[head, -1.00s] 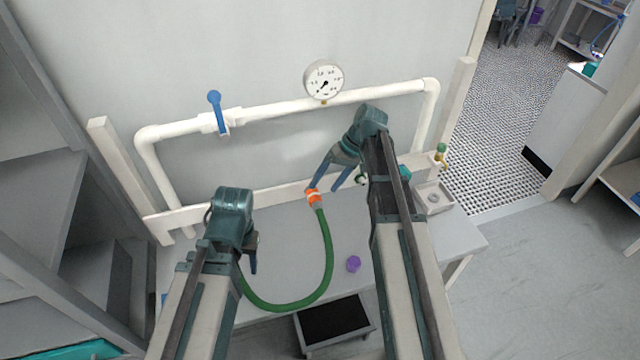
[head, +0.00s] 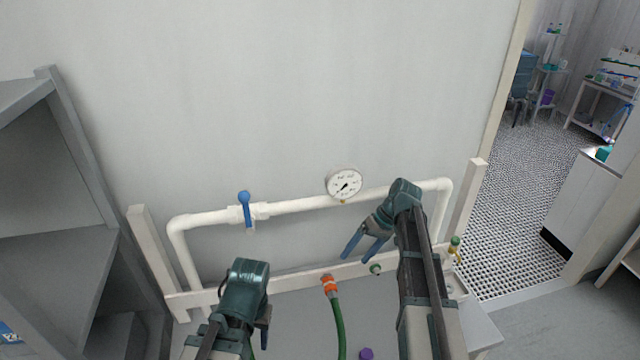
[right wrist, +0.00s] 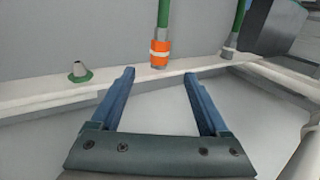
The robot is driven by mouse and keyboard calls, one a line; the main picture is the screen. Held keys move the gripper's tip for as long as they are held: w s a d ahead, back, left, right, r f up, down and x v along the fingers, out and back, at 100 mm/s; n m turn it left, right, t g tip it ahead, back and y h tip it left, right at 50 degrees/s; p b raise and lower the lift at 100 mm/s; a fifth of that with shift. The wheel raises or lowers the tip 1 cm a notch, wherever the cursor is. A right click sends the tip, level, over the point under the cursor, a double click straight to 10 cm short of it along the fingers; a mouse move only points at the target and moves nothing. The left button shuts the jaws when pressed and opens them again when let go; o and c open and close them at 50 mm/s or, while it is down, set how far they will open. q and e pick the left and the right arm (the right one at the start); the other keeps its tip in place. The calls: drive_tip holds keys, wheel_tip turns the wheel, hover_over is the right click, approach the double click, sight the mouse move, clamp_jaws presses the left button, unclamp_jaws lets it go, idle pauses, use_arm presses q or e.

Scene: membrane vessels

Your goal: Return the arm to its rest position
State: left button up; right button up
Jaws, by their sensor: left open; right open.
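My right gripper (head: 358,258) is open and empty, its blue fingers above and to the right of the hose's orange connector (head: 329,286). In the right wrist view the open fingers (right wrist: 160,78) are clear of the orange collar (right wrist: 160,52), which sits at the white rail (right wrist: 50,95). The green hose (head: 340,330) hangs from that connector and leaves the head view at the bottom. My left gripper (head: 264,330) is at the lower left, pointing down and open; its fingertips are largely hidden by its own body.
White pipework (head: 300,203) with a blue-handled valve (head: 245,208) and a round gauge (head: 344,183) runs along the wall. A capped green stub (right wrist: 80,73) stands on the rail. A purple cap (head: 366,353) is on the table. Grey shelving (head: 60,200) stands at the left.

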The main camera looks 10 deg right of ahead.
drive_tip(key=s+a+f+n+h+b, duration=0.1)
drive_tip(key=s+a+f+h+b, duration=0.2)
drive_tip(key=s+a, duration=0.6)
drive_tip(key=s+a+f+n+h+b, duration=0.2)
drive_tip(key=s+a+f+h+b, duration=0.2)
drive_tip(key=s+a+f, duration=0.4)
drive_tip(key=shift+s+a+f+b, duration=0.2)
drive_tip(key=shift+s+a+b, duration=0.4)
drive_tip(key=shift+b, duration=0.2)
drive_tip(key=shift+d, duration=0.1)
